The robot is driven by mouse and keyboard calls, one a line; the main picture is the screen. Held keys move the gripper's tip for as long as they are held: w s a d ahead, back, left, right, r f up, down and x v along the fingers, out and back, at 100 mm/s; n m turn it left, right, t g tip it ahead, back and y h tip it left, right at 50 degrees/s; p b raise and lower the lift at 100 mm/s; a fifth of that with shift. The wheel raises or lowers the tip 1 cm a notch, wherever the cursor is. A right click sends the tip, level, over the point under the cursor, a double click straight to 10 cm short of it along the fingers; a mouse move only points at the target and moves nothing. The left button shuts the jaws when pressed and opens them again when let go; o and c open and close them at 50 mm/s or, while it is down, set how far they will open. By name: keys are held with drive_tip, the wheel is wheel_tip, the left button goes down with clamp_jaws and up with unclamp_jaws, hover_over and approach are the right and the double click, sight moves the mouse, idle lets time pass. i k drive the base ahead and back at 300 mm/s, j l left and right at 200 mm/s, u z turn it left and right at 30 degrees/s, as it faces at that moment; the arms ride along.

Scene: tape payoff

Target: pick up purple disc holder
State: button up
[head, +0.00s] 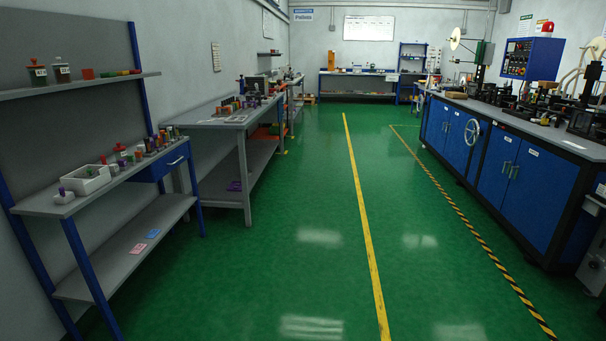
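I cannot tell for sure which thing is the purple disc holder. My gripper is not in view.
A white tray (83,186) and several small coloured pieces share the left workbench top. A shelf (80,89) with jars hangs above it. Blue cabinets (535,187) line the right side. The green floor (270,250) between is clear.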

sight(249, 102)
drive_tip(key=i, duration=3.85)
drive_tip(key=i+u, duration=0.1)
drive_tip(key=i, duration=0.85)
drive_tip(key=i+l, duration=0.2)
drive_tip(key=i, duration=0.75)
drive_tip(key=j+u, duration=0.05)
